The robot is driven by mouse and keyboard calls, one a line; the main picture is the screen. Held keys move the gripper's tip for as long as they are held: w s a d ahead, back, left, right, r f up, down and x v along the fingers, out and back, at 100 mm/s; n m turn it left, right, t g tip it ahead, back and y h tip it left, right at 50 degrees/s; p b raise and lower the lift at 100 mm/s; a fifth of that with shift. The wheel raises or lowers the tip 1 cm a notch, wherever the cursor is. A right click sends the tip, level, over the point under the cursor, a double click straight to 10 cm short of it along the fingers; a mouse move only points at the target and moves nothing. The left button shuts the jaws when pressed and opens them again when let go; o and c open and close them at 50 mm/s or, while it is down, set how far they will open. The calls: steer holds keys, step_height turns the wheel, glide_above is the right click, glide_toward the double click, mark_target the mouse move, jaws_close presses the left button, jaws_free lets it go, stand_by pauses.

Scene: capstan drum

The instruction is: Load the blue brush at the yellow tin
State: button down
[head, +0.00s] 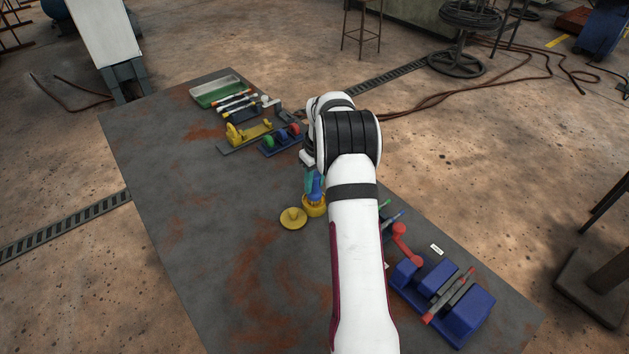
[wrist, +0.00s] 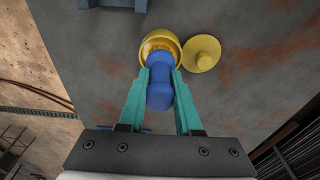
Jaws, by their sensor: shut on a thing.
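The yellow tin (head: 313,209) stands open on the dark table; it also shows in the wrist view (wrist: 174,43). Its round yellow lid (head: 293,219) lies beside it on the table, with a knob on top, also in the wrist view (wrist: 201,53). My gripper (wrist: 160,76) has teal fingers shut on the blue brush (wrist: 159,88). The brush's far end is over or inside the tin's mouth; I cannot tell how deep. In the head view the blue brush (head: 318,188) shows just above the tin, partly hidden by my arm.
A blue rack (head: 470,312) with red-ended tools and a red-handled piece (head: 402,240) stand at the near right. At the far end are a yellow fixture (head: 247,132), a rack with coloured rings (head: 282,140) and a green tray (head: 215,92). The left of the table is clear.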

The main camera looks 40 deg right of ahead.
steer(key=shift+f, duration=0.1)
steer(key=shift+r, duration=3.55)
